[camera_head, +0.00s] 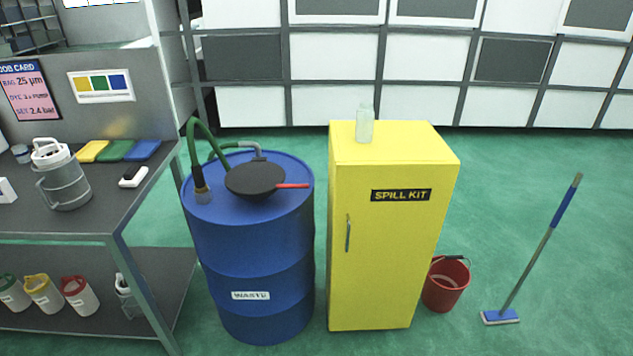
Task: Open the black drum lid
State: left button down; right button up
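A blue drum (252,240) with a white "WASTE" label stands on the floor left of the picture's middle. On its top lies a round black lid (255,179), which looks closed, with a red handle (293,186) sticking out to the right. Neither of my grippers is in view.
A yellow spill kit cabinet (385,240) stands close right of the drum, with a pale bottle (364,124) on top. A grey workbench (90,215) stands left. A red bucket (446,286) and a blue-handled mop (535,250) are at the right, with open green floor around them.

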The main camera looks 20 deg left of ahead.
aim_at(248, 178)
jog(key=u, duration=0.8)
